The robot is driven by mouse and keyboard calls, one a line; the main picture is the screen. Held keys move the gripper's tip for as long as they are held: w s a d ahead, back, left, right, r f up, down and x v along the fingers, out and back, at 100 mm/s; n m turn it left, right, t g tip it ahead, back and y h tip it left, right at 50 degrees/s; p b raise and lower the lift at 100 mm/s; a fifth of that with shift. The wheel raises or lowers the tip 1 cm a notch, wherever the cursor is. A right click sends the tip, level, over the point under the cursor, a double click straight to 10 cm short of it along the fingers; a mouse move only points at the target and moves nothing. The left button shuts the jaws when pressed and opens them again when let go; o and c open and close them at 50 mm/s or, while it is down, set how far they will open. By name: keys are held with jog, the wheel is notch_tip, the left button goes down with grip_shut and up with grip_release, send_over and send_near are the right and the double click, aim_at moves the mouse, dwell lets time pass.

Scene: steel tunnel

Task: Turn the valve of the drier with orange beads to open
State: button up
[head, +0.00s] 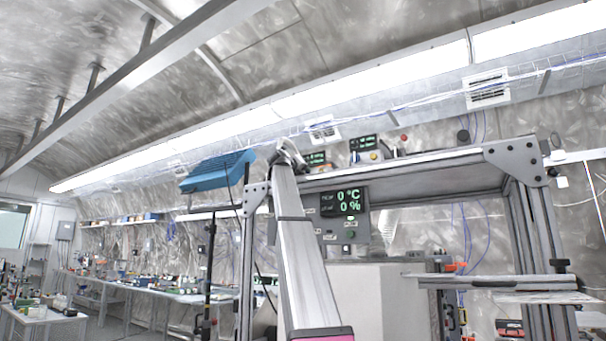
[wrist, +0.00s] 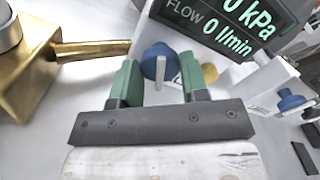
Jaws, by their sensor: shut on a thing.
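In the wrist view, my gripper (wrist: 158,64) has its two green fingers on either side of a round blue valve knob (wrist: 152,58) with a pale grey bar on its front. The jaws are shut on this knob. A second blue knob (wrist: 290,100) sits farther right on a white body. No orange beads show, so I cannot tell which drier the held knob belongs to. In the head view, my arm reaches up the middle and my fingers cannot be made out.
A brass block with a lever (wrist: 90,49) is close to the left finger. A display (wrist: 228,28) reading FLOW 0 l/min stands behind the fingers. In the head view, a metal frame (head: 420,168) surrounds a pale cabinet (head: 375,290), with a blue panel (head: 217,170) to the left.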

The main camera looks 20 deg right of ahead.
jog(key=shift+n, duration=0.6)
jog(key=o, duration=0.9)
jog(key=shift+o, duration=0.2)
jog(key=shift+a, duration=0.15)
jog(key=v, duration=1)
jog(key=shift+s+a, duration=0.2)
jog(key=shift+s, duration=0.1)
